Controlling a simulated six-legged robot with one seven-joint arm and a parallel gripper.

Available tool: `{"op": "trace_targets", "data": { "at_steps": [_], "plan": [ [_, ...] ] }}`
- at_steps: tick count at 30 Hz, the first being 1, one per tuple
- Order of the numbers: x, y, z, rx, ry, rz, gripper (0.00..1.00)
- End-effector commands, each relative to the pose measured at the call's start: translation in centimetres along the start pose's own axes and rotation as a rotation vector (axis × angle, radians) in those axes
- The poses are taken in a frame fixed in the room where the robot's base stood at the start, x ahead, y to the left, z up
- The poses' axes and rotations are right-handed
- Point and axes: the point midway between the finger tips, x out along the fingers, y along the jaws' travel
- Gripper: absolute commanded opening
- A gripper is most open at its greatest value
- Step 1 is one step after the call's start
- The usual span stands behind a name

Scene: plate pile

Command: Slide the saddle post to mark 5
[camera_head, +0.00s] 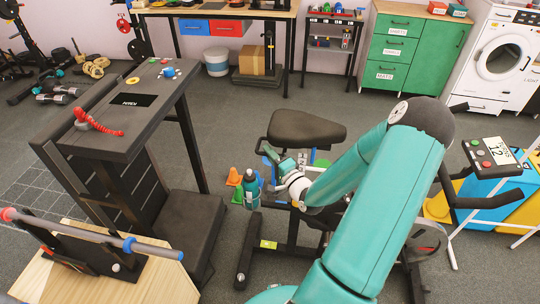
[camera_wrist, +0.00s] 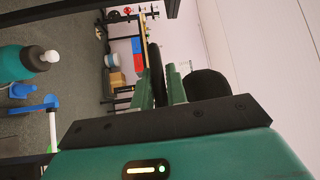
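An exercise bike stands in the middle of the head view, with a dark saddle (camera_head: 305,128) on top. The saddle post is mostly hidden behind my gripper and arm, and I cannot read any marks on it. My gripper (camera_head: 274,156) is just below the saddle's left side, with green fingers. In the wrist view its two fingers (camera_wrist: 162,88) stand apart with a dark shape between or behind them; I cannot tell whether they touch it. A rounded black shape (camera_wrist: 206,83) beside the fingers is probably the saddle.
A black bench (camera_head: 190,230) and a dark desk (camera_head: 125,140) are further left. The bike's console (camera_head: 492,153) is at right. Open floor lies behind the saddle.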

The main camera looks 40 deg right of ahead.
Motion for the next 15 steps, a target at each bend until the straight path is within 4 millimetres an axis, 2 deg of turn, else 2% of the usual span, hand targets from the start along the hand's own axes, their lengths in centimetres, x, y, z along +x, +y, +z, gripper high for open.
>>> {"op": "trace_targets", "data": {
  "at_steps": [1, 10, 15],
  "plan": [
    [0.2, -0.6, -0.2, -0.008, 0.002, -0.018, 0.22],
    [0.2, -0.4, -0.2, -0.006, 0.002, -0.013, 0.22],
    [-0.9, -0.3, -0.2, -0.005, 0.002, -0.009, 0.22]
  ]
}}
